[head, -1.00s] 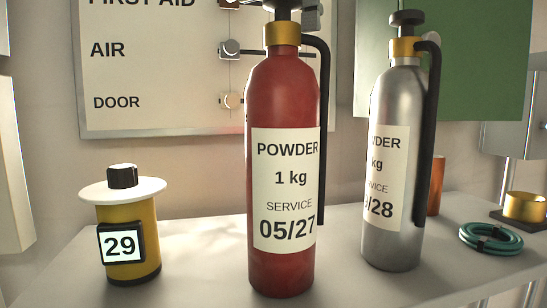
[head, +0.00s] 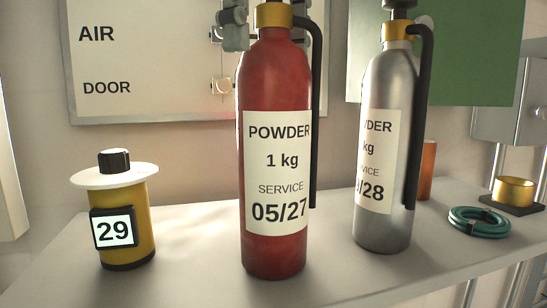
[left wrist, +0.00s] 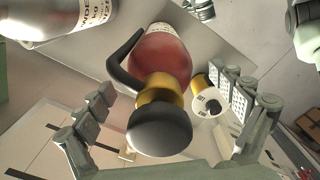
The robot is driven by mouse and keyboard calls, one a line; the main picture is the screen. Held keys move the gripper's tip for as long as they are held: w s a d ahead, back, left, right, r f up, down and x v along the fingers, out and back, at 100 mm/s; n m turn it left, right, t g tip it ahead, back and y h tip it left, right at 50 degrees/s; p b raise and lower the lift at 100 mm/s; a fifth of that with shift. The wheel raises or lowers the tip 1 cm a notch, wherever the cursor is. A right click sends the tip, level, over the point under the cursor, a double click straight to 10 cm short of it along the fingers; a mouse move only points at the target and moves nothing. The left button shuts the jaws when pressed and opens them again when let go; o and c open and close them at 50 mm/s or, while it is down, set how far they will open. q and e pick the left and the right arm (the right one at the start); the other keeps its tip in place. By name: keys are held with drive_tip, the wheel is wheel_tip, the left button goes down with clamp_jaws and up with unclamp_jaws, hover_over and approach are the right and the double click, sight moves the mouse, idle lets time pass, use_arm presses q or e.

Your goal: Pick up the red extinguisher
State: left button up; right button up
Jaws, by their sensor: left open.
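The red extinguisher (head: 275,80) stands upright on the pale shelf, with a brass neck, a black hose and a label reading 05/27. In the left wrist view I look down on its black top (left wrist: 158,130), with its red body (left wrist: 160,58) beyond. My left gripper (left wrist: 165,115) is open, with one finger on each side of the top and neck; I see no grip on it. In the head view only part of this gripper (head: 235,27) shows, beside the neck. Grey jointed parts at the wrist view's upper right may be my right gripper; its state is unclear.
A silver extinguisher (head: 385,90) stands close on the right. A yellow canister (head: 128,245) marked 29 stands on the left. A green hose coil (head: 479,222), copper cylinder (head: 428,168) and brass ring (head: 514,191) are farther right. A label board (head: 150,60) hangs behind.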

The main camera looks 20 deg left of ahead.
use_arm(q)
drive_tip(key=shift+f, duration=0.85)
drive_tip(key=c, duration=1.9)
drive_tip(key=shift+r, duration=0.15)
drive_tip(key=shift+c, duration=0.3)
drive_tip(key=shift+d, duration=0.1)
